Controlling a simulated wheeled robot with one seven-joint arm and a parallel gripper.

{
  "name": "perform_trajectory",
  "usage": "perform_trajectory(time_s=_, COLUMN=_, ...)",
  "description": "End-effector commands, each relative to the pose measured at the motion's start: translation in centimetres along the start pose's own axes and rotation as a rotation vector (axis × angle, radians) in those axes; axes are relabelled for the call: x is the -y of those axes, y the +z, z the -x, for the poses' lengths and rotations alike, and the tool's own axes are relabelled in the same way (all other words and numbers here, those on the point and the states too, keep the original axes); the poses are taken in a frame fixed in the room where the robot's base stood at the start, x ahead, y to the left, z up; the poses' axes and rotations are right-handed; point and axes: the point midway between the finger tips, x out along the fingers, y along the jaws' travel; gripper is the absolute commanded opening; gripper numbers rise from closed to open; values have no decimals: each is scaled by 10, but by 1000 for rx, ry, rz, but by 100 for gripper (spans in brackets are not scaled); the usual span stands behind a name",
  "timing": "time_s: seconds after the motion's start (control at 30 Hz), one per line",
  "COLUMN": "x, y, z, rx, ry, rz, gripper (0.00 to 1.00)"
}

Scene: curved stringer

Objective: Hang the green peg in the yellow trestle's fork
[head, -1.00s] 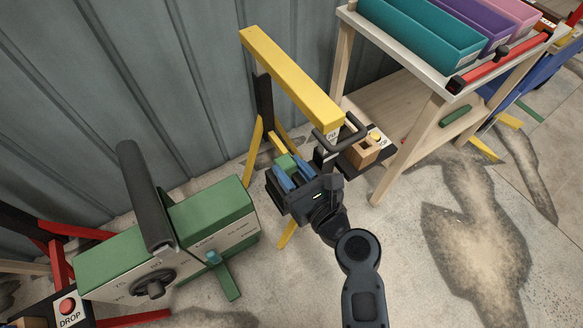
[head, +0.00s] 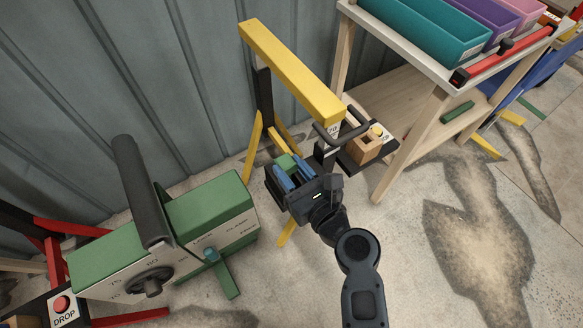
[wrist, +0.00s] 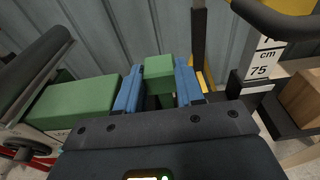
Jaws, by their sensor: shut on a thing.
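My gripper (head: 287,172) is shut on the green peg (head: 287,162), whose top shows between the blue fingers. In the wrist view the green peg (wrist: 159,68) sits upright between both fingers; its lower part is partly hidden. The yellow trestle (head: 290,70) has a thick yellow beam and splayed yellow legs. A dark fork-like bracket (head: 343,131) projects at the beam's near end, beside a height scale. The gripper is below and left of this bracket, apart from it. In the wrist view the dark bracket (wrist: 272,20) is at the upper right.
A green machine (head: 212,207) with a black roller stands close on the left. A small wooden box (head: 362,150) on a black ledge is right of the fork. A wooden shelf unit with bins (head: 415,28) stands at right; another green piece (head: 457,112) lies on its lower shelf.

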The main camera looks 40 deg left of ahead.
Motion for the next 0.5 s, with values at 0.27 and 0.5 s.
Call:
perform_trajectory(time_s=0.27, x=0, y=-7, z=-1, rx=0, ry=0, rz=0, gripper=8)
perform_trajectory(time_s=0.5, x=0, y=-13, z=-2, rx=0, ry=0, rz=0, gripper=8)
